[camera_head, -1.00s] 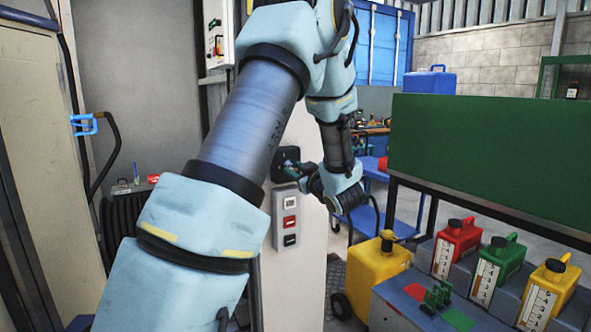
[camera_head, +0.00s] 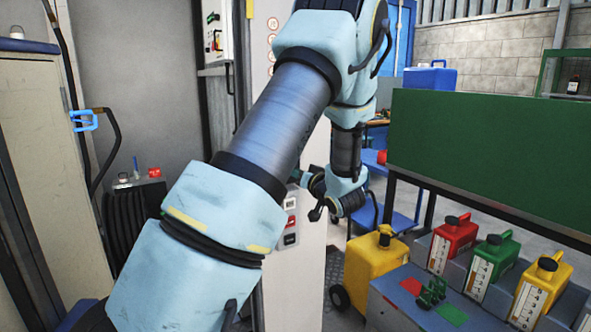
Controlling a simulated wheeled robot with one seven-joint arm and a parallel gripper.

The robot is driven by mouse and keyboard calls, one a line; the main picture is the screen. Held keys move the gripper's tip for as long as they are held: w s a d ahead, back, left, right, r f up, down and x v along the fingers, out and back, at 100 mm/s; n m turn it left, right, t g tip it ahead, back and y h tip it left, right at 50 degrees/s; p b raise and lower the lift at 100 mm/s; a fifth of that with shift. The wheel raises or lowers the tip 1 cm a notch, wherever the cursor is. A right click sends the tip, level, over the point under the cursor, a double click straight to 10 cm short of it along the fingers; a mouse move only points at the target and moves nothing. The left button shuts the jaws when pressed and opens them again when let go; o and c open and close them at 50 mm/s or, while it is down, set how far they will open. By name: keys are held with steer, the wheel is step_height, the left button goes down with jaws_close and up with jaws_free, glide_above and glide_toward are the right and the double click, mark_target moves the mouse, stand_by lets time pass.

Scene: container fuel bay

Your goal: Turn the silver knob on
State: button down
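I cannot make out a silver knob in the current view; my arm covers part of the pale post (camera_head: 300,285). A grey box with buttons (camera_head: 291,222) on the post is partly hidden behind my arm. My gripper (camera_head: 299,177) is small and dark, at the end of my bent arm, pointing left toward the post just above the button box. Its fingers are partly covered by my arm, so I cannot tell whether they are open or touching anything.
A yellow wheeled can (camera_head: 376,262) stands right of the post. A green panel (camera_head: 490,150) and red, green and yellow canisters (camera_head: 492,262) on a grey bench are at the right. A cabinet (camera_head: 50,170) and a black hose reel (camera_head: 133,215) are at the left.

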stand_by(0.4)
steer(key=c, duration=0.5)
jaws_free()
steer(key=shift+c, duration=0.2)
steer(key=b+v, duration=0.4)
steer(key=v, duration=0.6)
steer(key=shift+s, duration=0.4)
steer(key=shift+d+f, duration=0.1)
steer(key=shift+d, duration=0.05)
